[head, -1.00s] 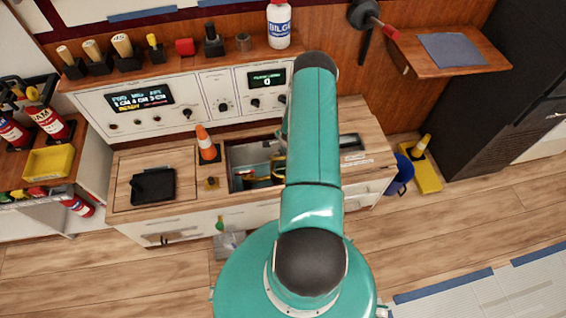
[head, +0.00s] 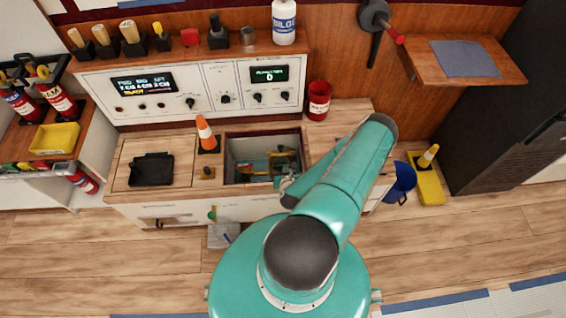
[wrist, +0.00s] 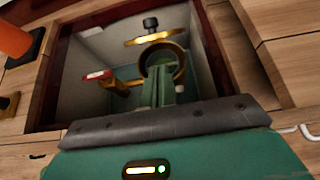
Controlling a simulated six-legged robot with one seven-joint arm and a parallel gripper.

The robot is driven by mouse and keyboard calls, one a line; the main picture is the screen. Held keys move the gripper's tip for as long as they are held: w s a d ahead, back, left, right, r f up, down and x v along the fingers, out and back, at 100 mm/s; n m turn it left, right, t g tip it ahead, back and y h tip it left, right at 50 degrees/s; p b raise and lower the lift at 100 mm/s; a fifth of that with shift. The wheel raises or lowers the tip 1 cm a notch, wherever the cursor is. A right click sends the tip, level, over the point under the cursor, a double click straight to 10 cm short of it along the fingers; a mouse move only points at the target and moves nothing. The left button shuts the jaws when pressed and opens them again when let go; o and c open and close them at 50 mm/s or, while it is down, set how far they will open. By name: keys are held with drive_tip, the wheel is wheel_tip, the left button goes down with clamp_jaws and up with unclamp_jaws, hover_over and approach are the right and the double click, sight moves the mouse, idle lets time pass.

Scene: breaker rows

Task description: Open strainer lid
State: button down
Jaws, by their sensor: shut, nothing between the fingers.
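The strainer stands inside a square recess in the counter. In the wrist view its brass ring (wrist: 180,70) has a dark middle. A brass disc with a black knob (wrist: 151,25), which looks like the lid, shows just beyond the ring. I cannot tell whether the two touch. My gripper (wrist: 163,82) is shut and empty, its green fingers pointing into the recess and overlapping the ring's near side in the picture. In the head view my gripper is mostly hidden by my arm at the recess's front right corner. Brass parts (head: 282,160) show small inside the recess.
The recess has a dark red-brown rim (wrist: 215,50). A red-handled brass valve (wrist: 100,76) sits left of the ring. An orange cone (head: 205,133) stands left of the recess, a red can (head: 319,100) behind it to the right. A black tray (head: 152,170) lies further left.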

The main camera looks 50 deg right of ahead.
sight(281, 149)
drive_tip(key=x, duration=0.9)
drive_tip(key=shift+w+d+f, duration=0.15)
drive_tip(key=shift+d+f, duration=0.05)
drive_tip(key=shift+d, duration=0.05)
drive_tip(key=shift+r, duration=0.15)
drive_tip(key=shift+w+d+r+g+y, duration=0.15)
drive_tip(key=shift+r+g+y, duration=0.05)
drive_tip(key=shift+g+y, duration=0.35)
